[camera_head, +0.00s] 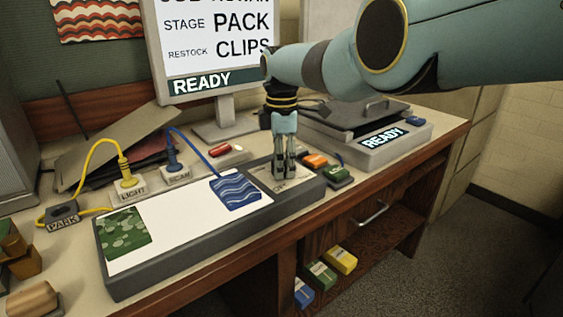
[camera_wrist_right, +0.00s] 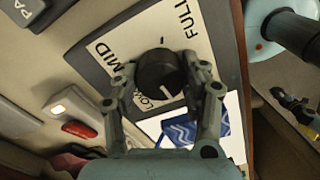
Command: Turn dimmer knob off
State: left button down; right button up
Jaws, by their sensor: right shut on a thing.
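The dimmer knob (camera_wrist_right: 158,68) is a dark round knob on a pale dial plate (camera_wrist_right: 150,25) lettered MID, LOW and FULL. A light pointer mark on the knob points down in the wrist view, past the LOW lettering. My right gripper (camera_head: 285,175) reaches down onto the plate (camera_head: 259,170) at the right end of the long grey tray unit. Its two fingers are shut on the knob, one at each side. In the head view the fingers hide the knob. My left gripper is not in view.
A white tray surface with green and blue patterned sheets (camera_head: 236,188) lies left of the dial. Plugs with yellow and blue cables (camera_head: 128,182), a READY screen (camera_head: 205,82) and a lidded machine (camera_head: 365,145) stand behind.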

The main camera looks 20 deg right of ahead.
jog(key=n, duration=0.4)
jog(key=shift+w+r+n, duration=0.1)
jog(key=shift+n, duration=0.3)
dwell(0.4)
jog(key=o, duration=1.2)
jog(key=shift+c, duration=0.2)
notch_tip(320, 180, up, 12)
